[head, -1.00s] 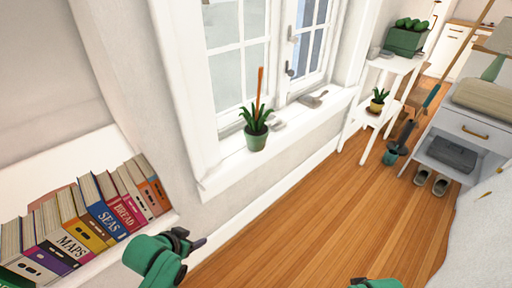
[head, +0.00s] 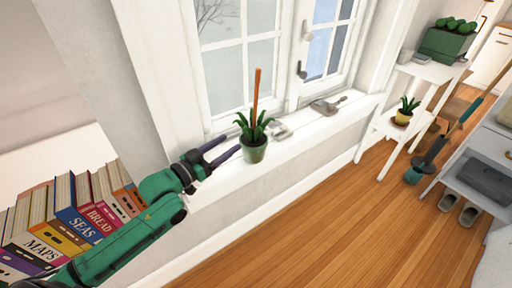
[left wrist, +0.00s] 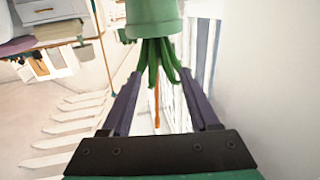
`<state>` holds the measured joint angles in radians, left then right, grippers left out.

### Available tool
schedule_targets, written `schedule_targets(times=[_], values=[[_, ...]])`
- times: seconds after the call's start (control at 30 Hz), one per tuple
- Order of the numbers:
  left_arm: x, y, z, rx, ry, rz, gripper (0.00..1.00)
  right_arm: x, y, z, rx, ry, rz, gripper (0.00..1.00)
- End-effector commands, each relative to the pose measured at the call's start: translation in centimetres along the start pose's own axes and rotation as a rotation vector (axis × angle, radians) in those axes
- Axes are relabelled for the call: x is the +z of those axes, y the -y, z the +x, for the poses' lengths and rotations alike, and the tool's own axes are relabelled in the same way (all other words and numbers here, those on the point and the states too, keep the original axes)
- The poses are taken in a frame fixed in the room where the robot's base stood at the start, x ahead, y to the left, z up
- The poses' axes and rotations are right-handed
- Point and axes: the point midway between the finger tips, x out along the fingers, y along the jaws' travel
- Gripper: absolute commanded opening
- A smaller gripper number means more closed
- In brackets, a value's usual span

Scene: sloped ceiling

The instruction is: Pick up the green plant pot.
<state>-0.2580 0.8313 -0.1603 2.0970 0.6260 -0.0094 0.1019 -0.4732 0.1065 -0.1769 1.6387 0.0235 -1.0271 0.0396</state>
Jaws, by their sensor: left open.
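The green plant pot (head: 254,152) stands upright on the white window sill, with a spiky green plant and an orange-brown stick in it. My left gripper (head: 228,148) is open at sill height, just left of the pot, with its fingers pointing at it. In the left wrist view the pot (left wrist: 153,18) appears upside down beyond the fingertips, with its leaves hanging between the two purple fingers of the gripper (left wrist: 163,85). I cannot tell whether a finger touches it. My right gripper is not in view.
The window sill (head: 310,126) holds a small grey dish (head: 280,132) and a trowel-like tool (head: 328,105) right of the pot. Books (head: 85,215) stand at the lower left. A white plant stand (head: 385,122) is farther right. The wooden floor (head: 330,215) is open.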

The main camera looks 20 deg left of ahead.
Motion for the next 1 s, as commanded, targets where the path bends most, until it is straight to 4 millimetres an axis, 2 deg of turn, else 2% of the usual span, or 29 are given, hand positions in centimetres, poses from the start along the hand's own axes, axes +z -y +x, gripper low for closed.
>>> schedule_targets(times=[0.2,0.37,0.6,0.83,0.87,1.0], values=[[0.0,-0.1,4.5,0.000,-0.004,0.000,0.61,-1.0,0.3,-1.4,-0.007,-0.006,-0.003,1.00],[0.1,-0.2,6.2,0.001,-0.002,0.000,0.61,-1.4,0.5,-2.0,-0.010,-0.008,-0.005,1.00],[0.3,-0.6,10.4,0.001,-0.002,0.001,0.61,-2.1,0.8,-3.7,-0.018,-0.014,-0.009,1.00],[0.3,-0.6,10.8,0.001,0.002,0.001,0.61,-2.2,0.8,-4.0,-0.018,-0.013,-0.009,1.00],[0.3,-0.6,10.8,0.001,0.002,0.001,0.54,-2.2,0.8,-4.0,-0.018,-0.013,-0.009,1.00],[0.3,-0.6,10.8,0.001,0.002,0.001,0.00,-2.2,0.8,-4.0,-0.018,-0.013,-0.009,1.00]])
